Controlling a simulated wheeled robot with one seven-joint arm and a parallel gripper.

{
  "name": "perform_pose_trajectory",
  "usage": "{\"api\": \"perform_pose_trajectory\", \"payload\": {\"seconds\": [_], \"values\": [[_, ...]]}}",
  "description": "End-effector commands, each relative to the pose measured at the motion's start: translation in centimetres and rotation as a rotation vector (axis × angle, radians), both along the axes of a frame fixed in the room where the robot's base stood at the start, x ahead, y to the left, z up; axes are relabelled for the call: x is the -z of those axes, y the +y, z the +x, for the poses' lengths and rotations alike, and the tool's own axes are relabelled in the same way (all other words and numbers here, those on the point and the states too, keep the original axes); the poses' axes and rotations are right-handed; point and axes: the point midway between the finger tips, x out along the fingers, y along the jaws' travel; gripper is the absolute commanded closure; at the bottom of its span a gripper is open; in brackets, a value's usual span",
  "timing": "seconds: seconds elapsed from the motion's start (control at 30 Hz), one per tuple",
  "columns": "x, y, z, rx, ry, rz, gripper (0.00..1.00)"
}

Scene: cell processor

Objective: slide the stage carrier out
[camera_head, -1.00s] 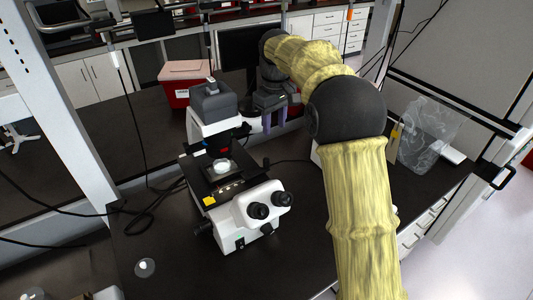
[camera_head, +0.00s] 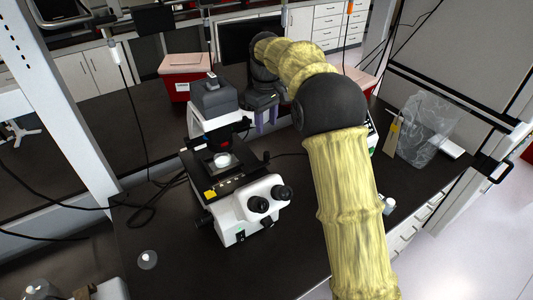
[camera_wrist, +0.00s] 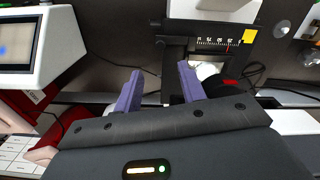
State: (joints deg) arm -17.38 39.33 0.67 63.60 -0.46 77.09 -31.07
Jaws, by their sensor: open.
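A white microscope (camera_head: 232,215) with a dark stage carrier (camera_head: 203,178) stands on the black bench. A clear round dish (camera_head: 222,160) sits on the carrier, and a yellow label (camera_head: 210,194) marks its front. My gripper (camera_head: 260,121), with two purple fingers, is open and empty behind and to the right of the stage. In the wrist view the fingers (camera_wrist: 158,88) are spread apart, pointing toward the dark stage (camera_wrist: 178,50) with its white scale. The right finger appears close to the stage parts; I cannot tell whether it touches. My forearm hides part of the bench.
A red bin (camera_head: 178,85) with a pale lid stands at the back. Black cables (camera_head: 150,210) run left of the microscope. A screened device (camera_wrist: 30,45) shows in the wrist view. The front left of the bench is mostly clear.

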Motion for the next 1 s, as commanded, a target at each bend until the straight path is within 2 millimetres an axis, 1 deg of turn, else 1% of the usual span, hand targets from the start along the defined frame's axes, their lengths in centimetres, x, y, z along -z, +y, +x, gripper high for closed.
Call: {"api": "perform_pose_trajectory", "payload": {"seconds": [0.1, 0.6, 0.7, 0.8, 1.0], "values": [[2.1, 0.0, -0.1, 0.0, 0.004, -0.002, 0.6], [10.7, 0.0, -0.2, 0.0, 0.005, -0.001, 0.6], [11.9, 0.0, -0.1, 0.0, 0.003, 0.0, 0.6], [12.7, 0.0, -0.1, 0.0, 0.001, 0.0, 0.6], [13.0, 0.0, -0.1, 0.0, -0.001, 0.001, 0.6]]}}
